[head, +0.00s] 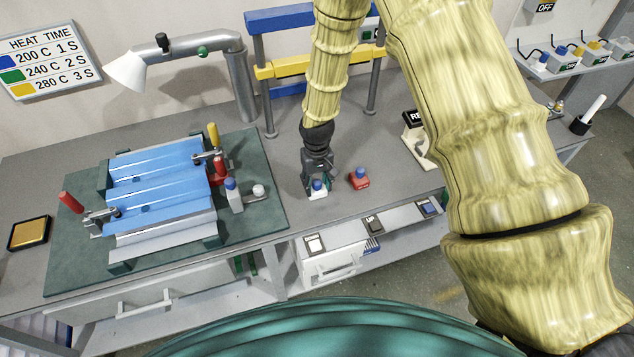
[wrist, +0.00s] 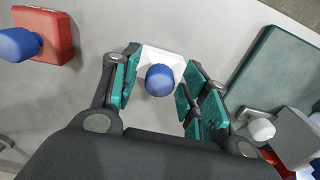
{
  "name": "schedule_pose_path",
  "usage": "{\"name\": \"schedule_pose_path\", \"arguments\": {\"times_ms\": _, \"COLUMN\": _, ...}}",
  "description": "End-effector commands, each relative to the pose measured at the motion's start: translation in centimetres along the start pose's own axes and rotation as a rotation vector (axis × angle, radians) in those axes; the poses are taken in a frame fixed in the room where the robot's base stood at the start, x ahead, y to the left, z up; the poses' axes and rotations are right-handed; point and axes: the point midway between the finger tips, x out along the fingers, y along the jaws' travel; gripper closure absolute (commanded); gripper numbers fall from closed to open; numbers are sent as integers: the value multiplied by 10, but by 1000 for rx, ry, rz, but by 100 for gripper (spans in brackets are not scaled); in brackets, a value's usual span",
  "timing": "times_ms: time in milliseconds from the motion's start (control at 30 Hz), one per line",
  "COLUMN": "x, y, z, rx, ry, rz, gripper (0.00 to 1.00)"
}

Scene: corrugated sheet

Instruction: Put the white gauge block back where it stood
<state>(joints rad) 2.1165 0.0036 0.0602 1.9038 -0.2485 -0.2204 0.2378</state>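The white gauge block (head: 318,194) has a blue knob and sits on the grey bench, right of the green mat. In the wrist view the white block (wrist: 158,58) shows its blue knob between my teal finger pads. My gripper (head: 318,174) is straight above it, pointing down. In the wrist view my gripper (wrist: 157,82) has its fingers spread on either side of the knob, partly covering the block's sides. I see no clear squeeze on it. A red gauge block (head: 359,181) with a blue knob stands just right; it also shows in the wrist view (wrist: 58,35).
White, UP and blue buttons (head: 375,225) line the bench front. A blue-and-yellow frame (head: 285,65) stands behind.

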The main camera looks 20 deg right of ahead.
Motion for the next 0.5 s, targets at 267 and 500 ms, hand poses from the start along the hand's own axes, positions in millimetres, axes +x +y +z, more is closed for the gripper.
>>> {"name": "schedule_pose_path", "arguments": {"times_ms": 267, "x": -6, "y": 0, "z": 0, "rx": 0, "ry": 1, "rz": 0, "gripper": 55}}
{"name": "schedule_pose_path", "arguments": {"times_ms": 500, "x": -28, "y": 0, "z": 0, "rx": 1, "ry": 2, "rz": 0, "gripper": 55}}
